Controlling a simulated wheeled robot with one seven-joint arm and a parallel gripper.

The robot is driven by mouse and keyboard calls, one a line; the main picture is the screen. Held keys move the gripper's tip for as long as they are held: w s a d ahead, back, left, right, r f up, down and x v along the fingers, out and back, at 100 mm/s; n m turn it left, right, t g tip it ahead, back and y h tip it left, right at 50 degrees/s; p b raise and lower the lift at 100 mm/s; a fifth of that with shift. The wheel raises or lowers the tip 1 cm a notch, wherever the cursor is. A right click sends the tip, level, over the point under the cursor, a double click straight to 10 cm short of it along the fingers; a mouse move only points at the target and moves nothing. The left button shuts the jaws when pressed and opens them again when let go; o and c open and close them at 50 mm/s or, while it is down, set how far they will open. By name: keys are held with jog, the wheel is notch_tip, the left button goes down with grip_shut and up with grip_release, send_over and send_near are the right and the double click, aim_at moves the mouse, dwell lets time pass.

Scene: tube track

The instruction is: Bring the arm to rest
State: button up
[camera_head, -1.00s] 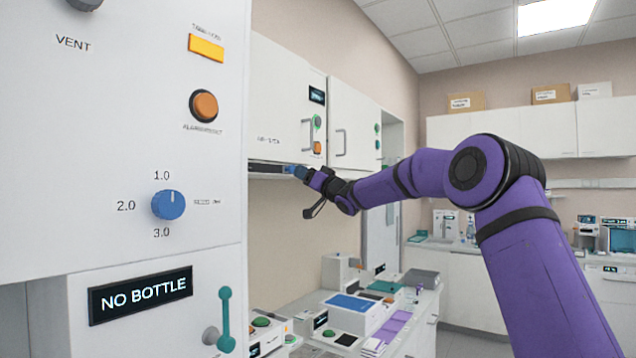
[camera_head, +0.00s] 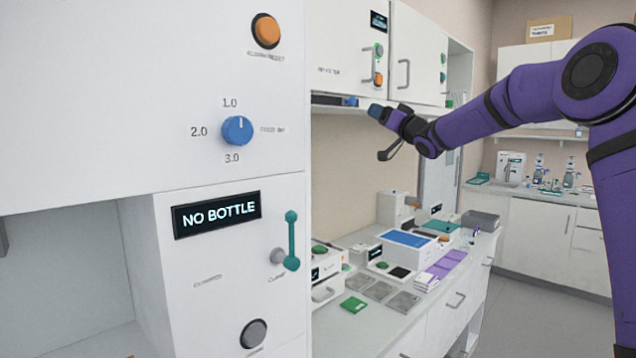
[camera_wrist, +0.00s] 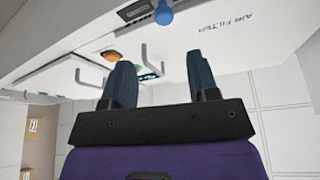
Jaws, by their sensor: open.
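My purple arm reaches in from the right in the head view, raised above the bench. My gripper (camera_head: 374,110) is at its end, near the lower edge of the wall cabinets (camera_head: 425,55). In the wrist view the two dark blue fingers of my gripper (camera_wrist: 162,80) stand apart with nothing between them. Beyond the fingertips are a white panel lettered "AIR FILTER" with a blue knob (camera_wrist: 163,13) and bar handles. In the head view I cannot tell whether the fingers touch the cabinet.
A large white machine (camera_head: 100,120) with a blue dial (camera_head: 237,131), a "NO BOTTLE" display (camera_head: 216,214) and a teal lever (camera_head: 291,240) fills the left. A bench (camera_head: 340,338) with several devices runs below my gripper. Open floor (camera_head: 500,300) shows at the right.

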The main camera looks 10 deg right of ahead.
jog(key=s+a+f+m+g+h, duration=0.1)
jog(key=s+f+m+g+h, duration=0.1)
jog(key=s+h, duration=0.6)
jog(key=s+a+f+m+g+h, duration=0.1)
jog(key=s+a+f+g+h, duration=0.15)
jog(key=s, duration=1.05)
jog(key=s+f+g, duration=0.3)
jog(key=s+f, duration=0.3)
jog(key=s, duration=0.5)
jog(key=s+d+f+g, duration=0.1)
jog(key=s+f+g, duration=0.2)
jog(key=s, duration=0.9)
jog(key=s+f+g, duration=0.3)
jog(key=s+f, duration=0.5)
jog(key=s, duration=0.4)
jog(key=shift+d+f+g, duration=0.35)
jog(key=shift+d, duration=0.05)
jog(key=shift+w, duration=0.1)
